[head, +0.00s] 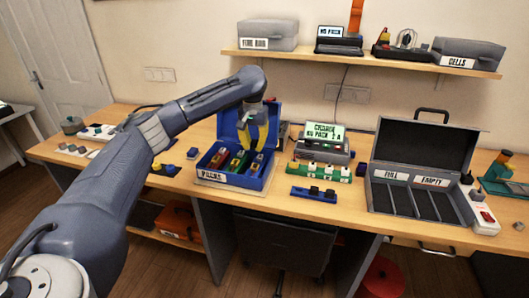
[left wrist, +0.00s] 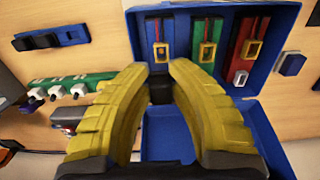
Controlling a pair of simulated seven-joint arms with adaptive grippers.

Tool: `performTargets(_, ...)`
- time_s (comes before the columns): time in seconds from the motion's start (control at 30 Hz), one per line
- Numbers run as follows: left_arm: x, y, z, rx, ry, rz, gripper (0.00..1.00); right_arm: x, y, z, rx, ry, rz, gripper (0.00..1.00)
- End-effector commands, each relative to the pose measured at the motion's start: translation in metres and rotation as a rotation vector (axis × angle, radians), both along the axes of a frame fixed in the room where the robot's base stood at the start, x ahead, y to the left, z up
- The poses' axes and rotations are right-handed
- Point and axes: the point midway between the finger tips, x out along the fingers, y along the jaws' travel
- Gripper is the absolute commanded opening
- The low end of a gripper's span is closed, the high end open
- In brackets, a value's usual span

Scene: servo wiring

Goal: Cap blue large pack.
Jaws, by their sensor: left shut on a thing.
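A blue case labelled PACKS (head: 226,180) stands open on the bench, holding a red pack (head: 218,158), a green pack (head: 238,160) and a blue pack (head: 257,164) in separate slots. In the left wrist view the blue pack (left wrist: 157,30) is at the left, beside the green pack (left wrist: 208,32) and the red pack (left wrist: 247,40). My left gripper (head: 260,143) points down over the case, near its back. It is shut on a small dark piece (left wrist: 160,90), possibly a cap, largely hidden between the yellow fingers. My right gripper does not show.
A blue rail (head: 302,195) with dark pieces and a green rail (head: 305,170) with white pieces lie right of the case. A charger with a lit screen (head: 324,132) stands behind. A grey FULL/EMPTY case (head: 378,205) is further right. A small dark-blue block (head: 192,153) lies left.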

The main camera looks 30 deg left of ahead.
Motion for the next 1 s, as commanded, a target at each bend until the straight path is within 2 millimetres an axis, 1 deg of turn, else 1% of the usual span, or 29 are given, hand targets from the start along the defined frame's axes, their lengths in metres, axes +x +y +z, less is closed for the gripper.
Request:
performTargets(0.17, -0.001, 0.001, 0.001, 0.000, -0.001, -0.035, 0.00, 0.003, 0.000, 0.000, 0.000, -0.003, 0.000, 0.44)
performTargets(0.6, -0.001, 0.000, 0.001, -0.001, -0.001, -0.036, 0.00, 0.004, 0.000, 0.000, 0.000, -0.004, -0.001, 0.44)
performTargets(0.77, -0.001, 0.000, -0.008, -0.002, 0.002, -0.035, 0.00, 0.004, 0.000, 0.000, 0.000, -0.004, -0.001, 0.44)
performTargets(1.0, -0.001, 0.000, -0.028, -0.002, 0.001, -0.035, 0.00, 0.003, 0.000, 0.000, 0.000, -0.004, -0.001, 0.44)
